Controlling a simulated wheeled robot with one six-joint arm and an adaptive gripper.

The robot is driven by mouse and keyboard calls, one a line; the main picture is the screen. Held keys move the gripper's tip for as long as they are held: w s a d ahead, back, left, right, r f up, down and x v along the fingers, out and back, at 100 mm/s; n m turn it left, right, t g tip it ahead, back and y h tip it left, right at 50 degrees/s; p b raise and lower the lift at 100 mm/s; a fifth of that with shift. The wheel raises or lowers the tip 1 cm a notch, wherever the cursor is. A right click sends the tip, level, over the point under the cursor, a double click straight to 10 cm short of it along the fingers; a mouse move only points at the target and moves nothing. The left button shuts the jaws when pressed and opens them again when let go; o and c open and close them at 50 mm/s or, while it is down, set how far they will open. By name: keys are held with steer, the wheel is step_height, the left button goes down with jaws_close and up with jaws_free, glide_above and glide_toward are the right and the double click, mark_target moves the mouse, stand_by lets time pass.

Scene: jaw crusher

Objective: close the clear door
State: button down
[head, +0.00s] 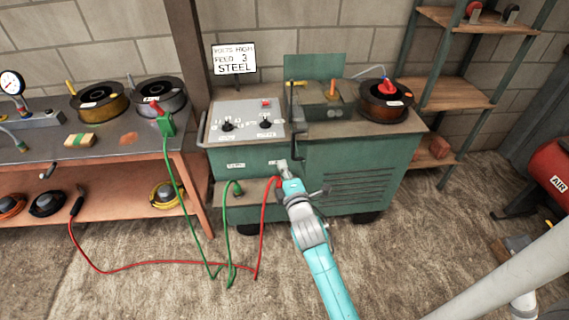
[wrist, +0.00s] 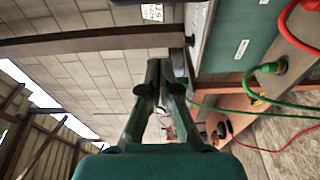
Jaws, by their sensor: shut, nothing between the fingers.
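The green welding machine (head: 260,155) stands at the centre of the head view. At its top middle is an opened wire-feed bay (head: 330,92) with a green panel (head: 315,66) upright behind it. A dark bracket-like edge (head: 304,113) shows at the bay's front. I cannot clearly make out the clear door or its angle there. My gripper (head: 283,168) is shut and empty, in front of the machine's front face, below the bay. In the wrist view the closed fingers (wrist: 160,80) point past the machine's front face (wrist: 225,45).
Green and red cables with plugs (head: 238,188) hang at the machine's front. A bench (head: 110,155) with wire spools stands left. A spool (head: 385,100) sits on the machine's right top. Shelves (head: 450,93) and a red air tank (head: 553,170) stand right.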

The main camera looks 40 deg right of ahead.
steer(key=w+d, duration=0.4)
steer(key=d, duration=0.2)
steer(key=shift+w, duration=0.4)
steer(key=shift+s+d, duration=0.1)
steer(key=shift+d, duration=0.1)
